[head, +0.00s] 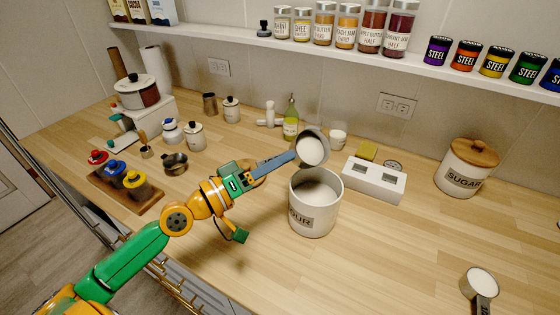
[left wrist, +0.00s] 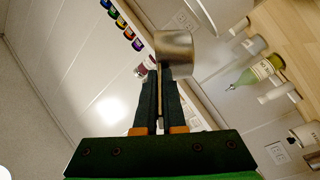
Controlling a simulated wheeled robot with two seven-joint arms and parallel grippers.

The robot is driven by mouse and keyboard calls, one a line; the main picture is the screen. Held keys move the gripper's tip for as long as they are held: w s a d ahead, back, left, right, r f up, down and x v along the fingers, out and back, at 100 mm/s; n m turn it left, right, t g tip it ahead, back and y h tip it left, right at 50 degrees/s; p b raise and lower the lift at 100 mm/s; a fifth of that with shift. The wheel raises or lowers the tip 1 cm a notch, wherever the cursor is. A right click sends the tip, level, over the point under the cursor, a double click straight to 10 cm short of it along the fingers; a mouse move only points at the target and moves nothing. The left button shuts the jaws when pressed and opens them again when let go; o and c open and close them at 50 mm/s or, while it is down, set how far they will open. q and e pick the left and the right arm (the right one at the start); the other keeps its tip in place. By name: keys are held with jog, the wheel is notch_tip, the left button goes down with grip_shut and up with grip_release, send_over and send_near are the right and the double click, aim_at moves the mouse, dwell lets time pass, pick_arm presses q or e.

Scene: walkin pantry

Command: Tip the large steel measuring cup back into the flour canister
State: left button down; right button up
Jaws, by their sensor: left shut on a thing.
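The large steel measuring cup (head: 313,151) is above the back rim of the flour canister (head: 313,215). It is tilted, its mouth turned toward the head camera, with white flour showing inside. My left gripper (head: 288,158) is shut on the cup's handle, left of the cup. In the left wrist view the steel bowl (left wrist: 174,52) stands beyond the fingertips of the gripper (left wrist: 160,88). The canister is open and upright, with white flour inside. No stream of flour shows. My right gripper is not in view.
A white block (head: 373,183) stands close right of the canister. The lidded sugar canister (head: 466,170) is further right, and another cup of white powder (head: 481,283) is at lower right. A green bottle (head: 291,122) stands behind. The counter in front of the canister is clear.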

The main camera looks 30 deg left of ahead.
pick_arm(q)
jog(key=shift+s+f+m+b, duration=0.15)
jog(key=shift+f+m+b, duration=0.05)
jog(key=shift+m+b, duration=1)
jog(key=shift+b, duration=0.25)
jog(key=shift+r, duration=0.15)
jog(key=shift+s, duration=0.1)
jog(key=shift+d+f+m+h+b, duration=0.2)
jog(key=shift+f+m+h+b, duration=0.1)
jog(key=shift+m+b, duration=0.65)
jog(key=shift+s+d+m+b, duration=0.1)
jog(key=shift+m+b, duration=0.35)
jog(key=shift+b, duration=0.1)
